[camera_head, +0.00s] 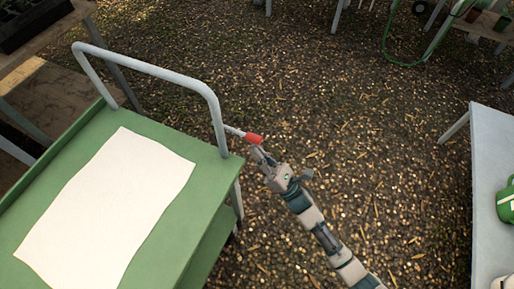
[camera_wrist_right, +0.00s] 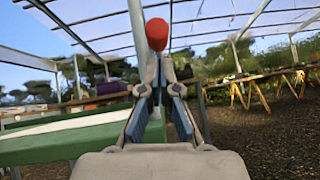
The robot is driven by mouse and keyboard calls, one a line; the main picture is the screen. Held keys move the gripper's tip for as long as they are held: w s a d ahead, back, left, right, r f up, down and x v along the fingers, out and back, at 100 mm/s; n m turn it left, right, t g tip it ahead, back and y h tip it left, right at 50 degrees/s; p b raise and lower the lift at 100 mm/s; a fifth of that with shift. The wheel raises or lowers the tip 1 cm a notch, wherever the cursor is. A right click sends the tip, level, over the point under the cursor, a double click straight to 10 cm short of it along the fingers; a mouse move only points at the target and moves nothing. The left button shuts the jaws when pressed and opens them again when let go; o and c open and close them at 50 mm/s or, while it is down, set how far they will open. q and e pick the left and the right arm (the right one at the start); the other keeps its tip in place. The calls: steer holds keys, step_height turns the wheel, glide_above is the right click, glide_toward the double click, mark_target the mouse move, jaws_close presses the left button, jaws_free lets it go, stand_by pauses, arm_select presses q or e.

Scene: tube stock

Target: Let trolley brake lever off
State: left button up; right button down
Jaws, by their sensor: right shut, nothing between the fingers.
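The green trolley (camera_head: 188,222) stands at the left in the head view, with a grey tube handle (camera_head: 150,68) at its far end. The brake lever (camera_head: 233,130) sticks out to the right from the handle's right upright and ends in a red grip (camera_head: 253,138). My right gripper (camera_head: 258,152) is at the red grip, its fingers shut with nothing between them. In the right wrist view the red grip (camera_wrist_right: 157,34) shows just beyond the shut fingertips (camera_wrist_right: 160,70); I cannot tell whether they touch it. My left gripper is not in view.
A white sheet (camera_head: 110,205) lies on the trolley top. A pale table (camera_head: 493,200) with a green item (camera_head: 506,203) stands at the right. Wooden benches (camera_head: 50,95) are at the far left. The gravel floor (camera_head: 340,110) between is clear.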

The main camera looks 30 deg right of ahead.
steer(key=shift+w+d+r, duration=0.1)
steer(key=shift+r, duration=0.45)
